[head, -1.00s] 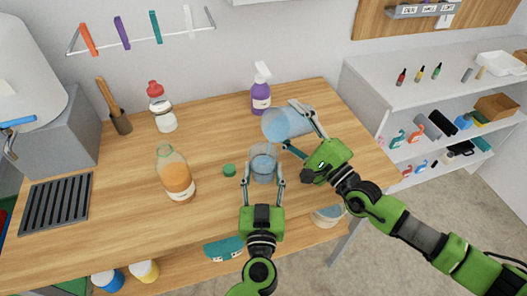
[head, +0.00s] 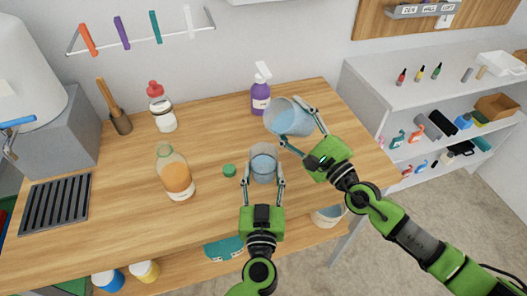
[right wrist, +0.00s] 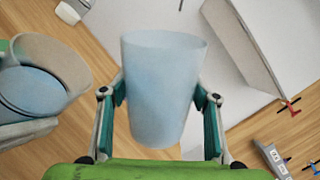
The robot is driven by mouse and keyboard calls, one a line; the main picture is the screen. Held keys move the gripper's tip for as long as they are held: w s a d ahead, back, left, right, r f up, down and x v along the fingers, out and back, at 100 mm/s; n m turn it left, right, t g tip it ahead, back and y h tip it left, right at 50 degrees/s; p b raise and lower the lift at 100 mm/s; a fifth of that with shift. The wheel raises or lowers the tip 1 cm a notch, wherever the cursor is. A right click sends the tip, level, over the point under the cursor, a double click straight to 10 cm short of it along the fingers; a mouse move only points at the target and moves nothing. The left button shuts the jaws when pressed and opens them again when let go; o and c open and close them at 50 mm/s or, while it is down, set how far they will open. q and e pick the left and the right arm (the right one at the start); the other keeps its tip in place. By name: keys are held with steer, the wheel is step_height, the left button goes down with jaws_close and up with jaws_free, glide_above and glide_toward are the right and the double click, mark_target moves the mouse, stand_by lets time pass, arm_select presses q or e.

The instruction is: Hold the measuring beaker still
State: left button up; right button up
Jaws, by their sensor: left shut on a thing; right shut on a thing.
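The clear measuring beaker (head: 263,163) stands on the wooden table near its front right part, with pale blue liquid in it. My left gripper (head: 263,168) is shut around it, a finger on each side. In the right wrist view the cup (right wrist: 160,90) sits between both fingers. The beaker (right wrist: 40,75) also shows there at the left, apart from the cup. I see no stream between them.
A green cap (head: 229,170) lies left of the beaker. An orange-filled bottle (head: 176,178), a red-topped jar (head: 162,112) and a purple spray bottle (head: 261,92) stand on the table (head: 110,200). A white shelf (head: 430,100) is at the right.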

mark_target(289, 119)
steer(key=shift+r, duration=0.25)
steer(key=shift+r+m, duration=0.3)
steer(key=shift+r, duration=0.2)
steer(key=shift+f+m, duration=0.35)
steer(key=shift+m, duration=0.15)
steer(key=f+m, duration=0.1)
steer(key=w+f+m, duration=0.1)
steer(key=d+f+m+h, duration=0.1)
steer(key=shift+w+d+f+m, duration=0.1)
steer(key=shift+w+f+m, duration=0.1)
steer(key=shift+m, duration=0.2)
steer(key=shift+w+f+m, duration=0.1)
steer(key=shift+f+m, duration=0.2)
steer(key=shift+f, duration=0.4)
steer(key=shift+d+f, duration=0.25)
steer(key=shift+f, duration=0.35)
steer(key=shift+w+d+m+h, duration=0.2)
steer(key=shift+w+m, duration=0.05)
steer(key=shift+m, duration=0.35)
steer(key=shift+w+d+m+h, duration=0.2)
steer(key=shift+m, duration=0.4)
steer(key=shift+w+d+f+m+g, duration=0.1)
steer(key=shift+d+f+m+g, duration=0.1)
steer(key=shift+m, duration=0.3)
steer(key=shift+w+d+f+m+g, duration=0.1)
steer(key=shift+f+m+g, duration=0.1)
steer(key=shift+m, duration=0.3)
